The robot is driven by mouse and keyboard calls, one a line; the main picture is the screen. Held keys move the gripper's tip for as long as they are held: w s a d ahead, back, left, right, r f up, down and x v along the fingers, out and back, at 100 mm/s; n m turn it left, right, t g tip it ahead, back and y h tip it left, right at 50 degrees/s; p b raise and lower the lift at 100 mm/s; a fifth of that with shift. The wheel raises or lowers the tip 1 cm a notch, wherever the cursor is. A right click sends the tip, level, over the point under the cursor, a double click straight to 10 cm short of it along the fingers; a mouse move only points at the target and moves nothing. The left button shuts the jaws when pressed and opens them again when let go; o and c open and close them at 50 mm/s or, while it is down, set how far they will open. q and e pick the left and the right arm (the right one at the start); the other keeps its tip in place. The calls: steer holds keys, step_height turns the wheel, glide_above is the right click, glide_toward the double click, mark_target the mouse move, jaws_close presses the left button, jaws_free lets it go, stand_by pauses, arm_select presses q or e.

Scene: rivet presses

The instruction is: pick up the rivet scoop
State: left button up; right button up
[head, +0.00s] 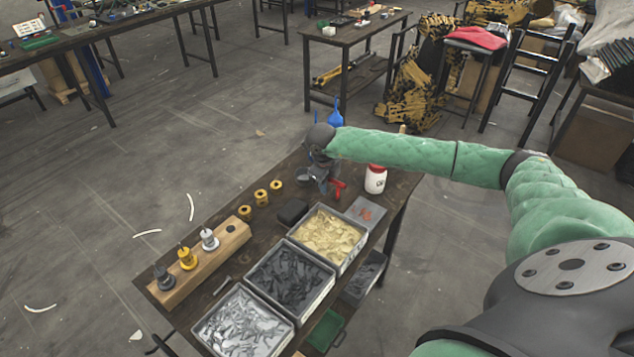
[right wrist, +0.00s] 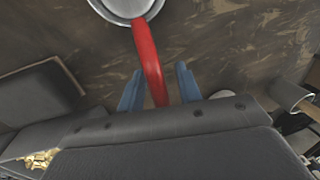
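The rivet scoop, with a red handle (head: 339,188) and a round metal bowl, lies at the far end of the workbench. In the right wrist view its red handle (right wrist: 148,60) runs down from the bowl (right wrist: 127,8), which is cut off by the top edge. My right gripper (right wrist: 160,85) is open, its two blue fingers on either side of the handle, with gaps visible on both sides. The handle's lower end is hidden behind the gripper body. In the head view my right gripper (head: 322,180) is over the scoop and partly hides it. My left gripper is not in view.
Trays of brass (head: 360,258), dark (head: 325,292) and silver rivets (head: 285,345) line the bench. A wooden block (head: 240,232) holds several tools. Yellow spools (head: 261,197) stand left.

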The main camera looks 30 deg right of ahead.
jaws_close()
steer(key=shift+r, duration=0.1)
